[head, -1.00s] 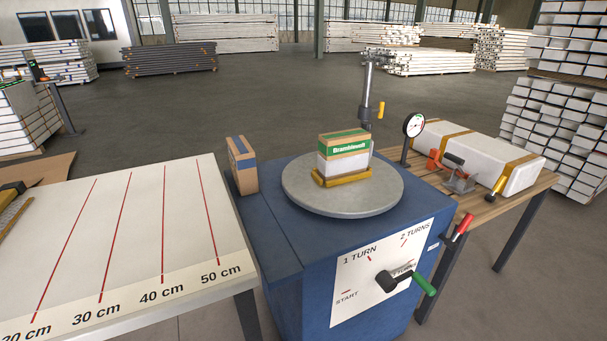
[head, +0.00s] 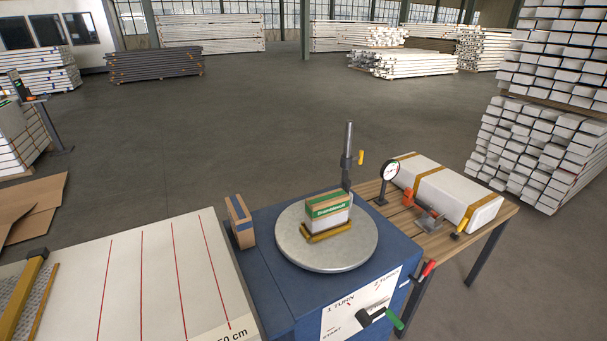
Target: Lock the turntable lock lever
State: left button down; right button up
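The grey round turntable (head: 289,247) sits on a blue cabinet (head: 272,283). A small white and brown box with a green band (head: 328,207) stands on it in a yellow holder (head: 328,232). A lever with a red handle (head: 427,269) sticks out at the cabinet's right side, tilted up to the right; it looks like the lock lever, but its base is hard to make out. A crank with a green handle (head: 395,318) is on the front panel (head: 345,318), beside the START and 1 TURN marks. Neither of my grippers is in view.
A brown box (head: 240,220) stands on the cabinet's left corner. A wooden bench (head: 402,222) at right holds a dial gauge (head: 390,170), a clamp (head: 432,219) and a long white package (head: 446,190). A marked white table (head: 150,290) is at left. Open floor lies behind.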

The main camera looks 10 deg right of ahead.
aim_at(417, 283)
jog(key=l+z, duration=0.2)
jog(key=z, duration=0.2)
jog(key=l+z, duration=0.2)
jog(key=z, duration=0.15)
